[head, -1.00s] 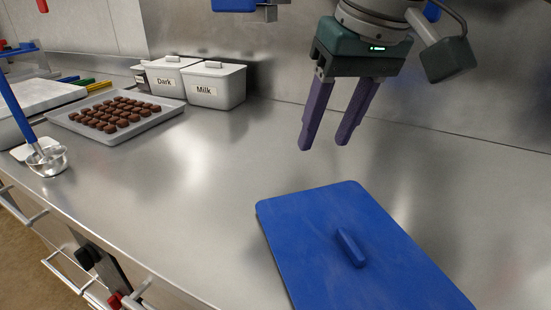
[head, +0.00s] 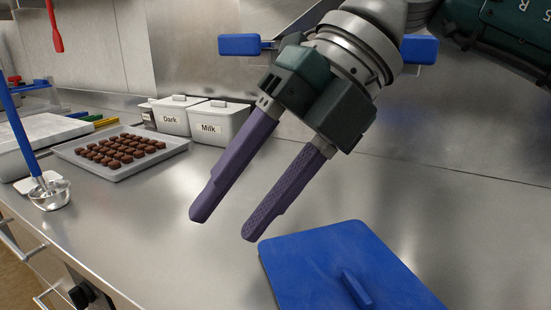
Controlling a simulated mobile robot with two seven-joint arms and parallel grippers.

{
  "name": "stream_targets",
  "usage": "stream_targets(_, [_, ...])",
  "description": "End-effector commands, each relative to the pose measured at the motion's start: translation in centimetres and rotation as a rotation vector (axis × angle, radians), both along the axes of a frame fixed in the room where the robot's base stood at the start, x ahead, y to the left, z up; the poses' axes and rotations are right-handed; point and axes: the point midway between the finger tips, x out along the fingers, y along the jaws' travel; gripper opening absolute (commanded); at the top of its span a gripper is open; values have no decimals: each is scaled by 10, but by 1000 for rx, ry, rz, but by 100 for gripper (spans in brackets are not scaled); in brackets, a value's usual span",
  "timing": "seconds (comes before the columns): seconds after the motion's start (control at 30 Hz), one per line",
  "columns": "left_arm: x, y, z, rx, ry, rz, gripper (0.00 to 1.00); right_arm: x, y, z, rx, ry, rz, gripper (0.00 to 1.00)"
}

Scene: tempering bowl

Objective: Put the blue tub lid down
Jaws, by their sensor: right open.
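The blue tub lid (head: 320,262) lies flat on the steel counter at the lower right of the head view, its handle (head: 356,289) facing up. Its near part is cut off by the bottom edge of the picture. My right gripper (head: 222,226) is above and to the left of the lid in the picture, open and empty, its purple fingers apart and pointing down and left. It appears clear of the lid. My left gripper is not in view.
A tray of chocolates (head: 75,160) sits at the left on the counter (head: 150,235). White tubs labelled Dark (head: 172,118) and Milk (head: 212,128) stand behind it. The middle counter is clear.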

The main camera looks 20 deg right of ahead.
Motion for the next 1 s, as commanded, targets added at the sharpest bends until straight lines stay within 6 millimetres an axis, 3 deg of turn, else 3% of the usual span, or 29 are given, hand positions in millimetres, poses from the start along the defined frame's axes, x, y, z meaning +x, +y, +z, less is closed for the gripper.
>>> stream_targets(0.03, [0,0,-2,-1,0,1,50,0,-28,-19,-156,6,2,50])
stream_targets(0.13, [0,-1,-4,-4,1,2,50,-2,-81,-40,-421,33,-18,50])
stream_targets(0.2, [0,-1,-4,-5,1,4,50,-4,-108,-45,-547,53,-37,50])
stream_targets(0.3, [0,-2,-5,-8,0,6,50,-7,-130,-47,-648,74,-59,50])
stream_targets(0.77, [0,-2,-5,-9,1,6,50,-7,-137,-101,-677,85,-65,50])
stream_targets(1.0, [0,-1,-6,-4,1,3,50,-5,-138,-138,-676,84,-65,50])
